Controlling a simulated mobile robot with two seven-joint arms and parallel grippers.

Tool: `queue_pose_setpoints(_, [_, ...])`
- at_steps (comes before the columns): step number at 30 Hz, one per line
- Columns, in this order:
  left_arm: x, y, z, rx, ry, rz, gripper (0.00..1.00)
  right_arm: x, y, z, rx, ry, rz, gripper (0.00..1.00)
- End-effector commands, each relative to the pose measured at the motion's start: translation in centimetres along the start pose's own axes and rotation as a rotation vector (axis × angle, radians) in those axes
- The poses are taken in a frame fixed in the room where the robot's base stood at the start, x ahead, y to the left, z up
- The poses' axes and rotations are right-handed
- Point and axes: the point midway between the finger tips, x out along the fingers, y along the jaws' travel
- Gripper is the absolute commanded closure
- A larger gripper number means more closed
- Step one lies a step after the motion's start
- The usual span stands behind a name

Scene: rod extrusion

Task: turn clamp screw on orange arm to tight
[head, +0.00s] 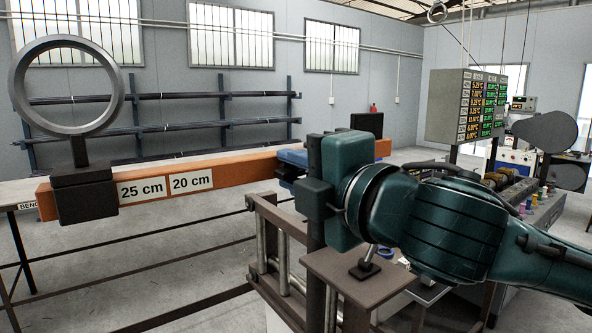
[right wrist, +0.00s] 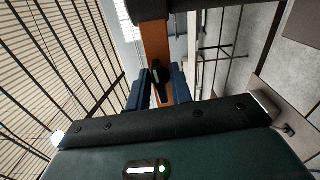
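The orange arm (head: 240,176) runs level across the head view, with labels 25 cm and 20 cm at its left part. In the right wrist view the orange arm (right wrist: 155,45) runs away from the gripper. A black clamp screw handle (right wrist: 158,78) stands slightly tilted in front of it. My right gripper (head: 291,163) is at the arm's right part, its green body hiding the clamp in the head view. In the wrist view its blue fingers (right wrist: 161,92) stand apart on both sides of the handle; whether they press on it is unclear. My left gripper is not in view.
A large grey ring (head: 67,131) stands on a dark block (head: 84,192) at the arm's left end. A brown frame (head: 290,222) stands below my right gripper. Racks (head: 180,98) line the back wall. A display board (head: 466,104) is at the right.

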Motion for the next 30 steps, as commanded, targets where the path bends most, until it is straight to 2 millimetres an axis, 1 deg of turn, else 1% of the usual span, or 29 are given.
queue_pose_setpoints(1, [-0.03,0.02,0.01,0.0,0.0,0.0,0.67,-0.01,-0.02,0.0,0.0,0.0,-0.001,0.87])
queue_pose_setpoints(6, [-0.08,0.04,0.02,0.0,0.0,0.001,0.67,-0.02,-0.01,0.0,0.0,0.0,-0.001,1.0])
queue_pose_setpoints(9, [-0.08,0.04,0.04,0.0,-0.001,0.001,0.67,-0.01,-0.06,-0.02,0.013,0.001,-0.001,1.0])
queue_pose_setpoints(14, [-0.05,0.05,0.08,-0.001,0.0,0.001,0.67,0.0,-0.09,-0.04,0.098,0.001,-0.001,1.0])
queue_pose_setpoints(20, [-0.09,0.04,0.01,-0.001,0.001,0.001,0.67,-0.01,-0.04,0.0,0.099,0.0,-0.001,1.0])
queue_pose_setpoints(21, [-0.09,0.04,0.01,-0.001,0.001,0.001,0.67,-0.01,-0.04,0.0,0.098,0.0,-0.001,0.78])
queue_pose_setpoints(24, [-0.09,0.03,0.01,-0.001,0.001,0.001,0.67,-0.01,-0.03,0.01,0.098,0.0,-0.001,0.69])
queue_pose_setpoints(30, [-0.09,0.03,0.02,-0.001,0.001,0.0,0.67,-0.03,-0.02,0.02,0.097,0.0,-0.001,0.69])
